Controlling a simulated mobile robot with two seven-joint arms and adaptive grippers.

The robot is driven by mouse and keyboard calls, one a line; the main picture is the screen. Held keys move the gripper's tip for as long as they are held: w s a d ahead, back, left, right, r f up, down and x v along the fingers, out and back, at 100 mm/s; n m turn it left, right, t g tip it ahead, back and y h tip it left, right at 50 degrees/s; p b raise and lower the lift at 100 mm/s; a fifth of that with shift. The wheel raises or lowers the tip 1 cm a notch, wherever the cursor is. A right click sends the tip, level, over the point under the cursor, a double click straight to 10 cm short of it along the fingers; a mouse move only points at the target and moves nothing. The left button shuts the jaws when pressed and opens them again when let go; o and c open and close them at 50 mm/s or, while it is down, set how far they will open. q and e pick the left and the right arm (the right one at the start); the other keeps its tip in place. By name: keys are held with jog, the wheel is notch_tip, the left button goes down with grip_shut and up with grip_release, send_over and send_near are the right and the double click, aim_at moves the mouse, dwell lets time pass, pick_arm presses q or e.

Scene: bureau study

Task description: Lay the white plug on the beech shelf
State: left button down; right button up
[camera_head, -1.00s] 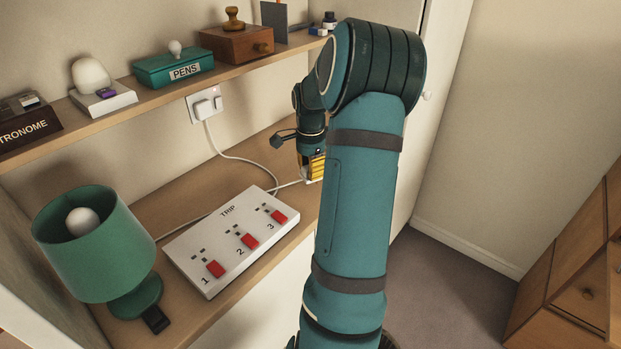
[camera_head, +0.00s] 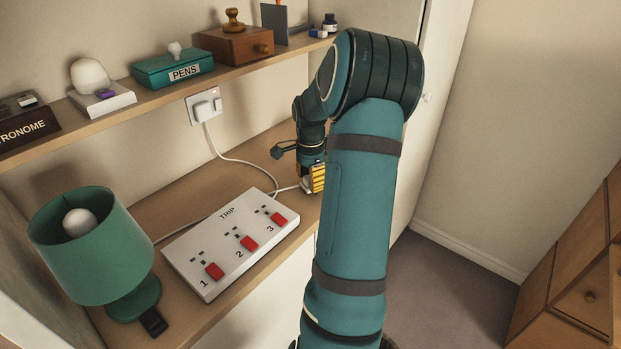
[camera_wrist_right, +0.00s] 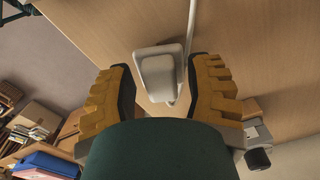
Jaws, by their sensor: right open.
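In the right wrist view a white plug (camera_wrist_right: 158,75) with a white cord lies against the wooden desk surface (camera_wrist_right: 100,25), between the two yellow-padded fingers of my right gripper (camera_wrist_right: 160,85). The fingers are open, with a gap on each side of the plug. In the head view my right gripper (camera_head: 312,180) is low over the right part of the desk surface (camera_head: 185,195), partly behind my own arm, which hides most of the plug there. A pale wooden shelf (camera_head: 115,113) runs along the wall above. My left gripper is not in view.
A white power strip (camera_head: 232,238) with red switches and a green lamp (camera_head: 95,250) stand on the desk. A wall socket (camera_head: 203,106) holds another white plug. The shelf carries a green pens box (camera_head: 172,70), a wooden box (camera_head: 235,46) and a white rounded object (camera_head: 90,75).

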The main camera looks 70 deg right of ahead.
notch_tip(320, 180, up, 12)
jog(key=p, duration=0.2)
jog(key=shift+p, duration=0.3)
jog(key=shift+r, duration=0.1)
dwell(0.4)
